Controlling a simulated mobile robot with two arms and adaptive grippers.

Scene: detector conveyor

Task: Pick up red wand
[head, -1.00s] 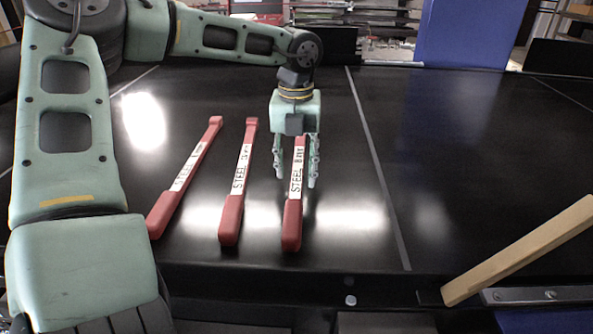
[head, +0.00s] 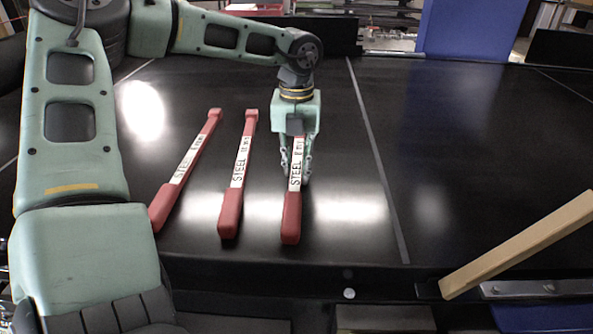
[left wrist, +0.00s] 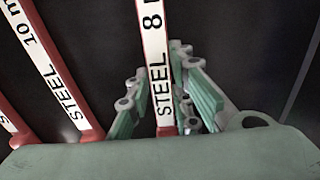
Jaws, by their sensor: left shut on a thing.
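Three red wands with white "STEEL" labels lie on the black conveyor. The right-hand red wand (head: 292,213) has my left gripper (head: 295,172) over its labelled part, with the fingers shut on it from both sides. In the left wrist view this wand (left wrist: 154,50), marked "STEEL 8", runs between the fingers (left wrist: 160,103). Its far end is hidden under the gripper in the head view. The middle red wand (head: 230,212) and the left red wand (head: 165,205) lie apart from the gripper. My right gripper is not in view.
A grey strip (head: 380,160) crosses the belt just right of the held wand. The belt (head: 470,150) is clear to the right of it. A wooden bar (head: 520,245) slants up at the front right. A blue panel (head: 470,30) stands at the back.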

